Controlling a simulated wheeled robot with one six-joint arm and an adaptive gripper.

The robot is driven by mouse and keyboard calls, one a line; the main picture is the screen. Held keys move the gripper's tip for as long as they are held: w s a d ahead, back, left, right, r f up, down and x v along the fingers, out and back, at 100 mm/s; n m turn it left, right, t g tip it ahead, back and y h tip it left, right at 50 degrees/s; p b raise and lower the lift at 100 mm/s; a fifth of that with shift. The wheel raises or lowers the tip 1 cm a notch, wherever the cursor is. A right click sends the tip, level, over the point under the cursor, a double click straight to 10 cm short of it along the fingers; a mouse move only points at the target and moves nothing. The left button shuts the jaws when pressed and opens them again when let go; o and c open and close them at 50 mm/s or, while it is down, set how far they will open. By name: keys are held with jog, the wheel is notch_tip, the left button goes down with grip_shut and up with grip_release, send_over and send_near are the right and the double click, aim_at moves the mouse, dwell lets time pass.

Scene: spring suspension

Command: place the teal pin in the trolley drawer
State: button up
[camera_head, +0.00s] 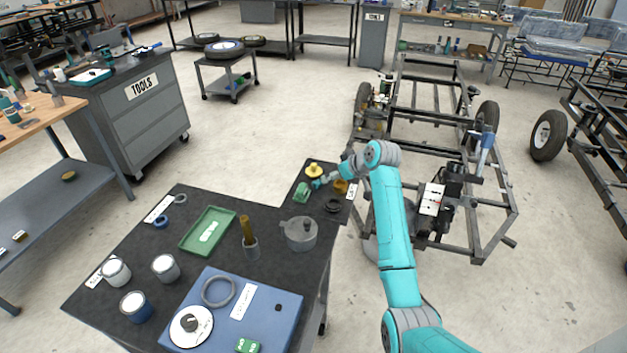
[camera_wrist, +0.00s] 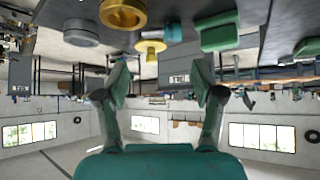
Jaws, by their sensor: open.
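My gripper (camera_head: 318,183) is at the far right part of the black table, low among small parts. In the wrist view its two fingers (camera_wrist: 160,82) are spread with nothing between them. A small teal cylinder (camera_wrist: 173,32) shows beyond the fingertips, beside a yellow flanged part (camera_wrist: 150,47); it may be the teal pin. I cannot make it out apart from my gripper in the head view. The grey trolley marked TOOLS (camera_head: 140,100) stands at the left, and its drawer fronts look shut.
A green block (camera_head: 302,192), a yellow part (camera_head: 315,169), a brass ring (camera_head: 340,187) and a black ring (camera_head: 332,206) surround my gripper. A grey pot (camera_head: 300,234), green tray (camera_head: 207,231) and blue board (camera_head: 262,310) cover the nearer table. Floor is clear between table and trolley.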

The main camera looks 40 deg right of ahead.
aim_at(321, 181)
jog(key=shift+x, duration=4.7)
jog(key=shift+a, duration=0.15)
jog(key=c, duration=0.9)
notch_tip(321, 181, up, 10)
jog(key=shift+s+f, duration=0.1)
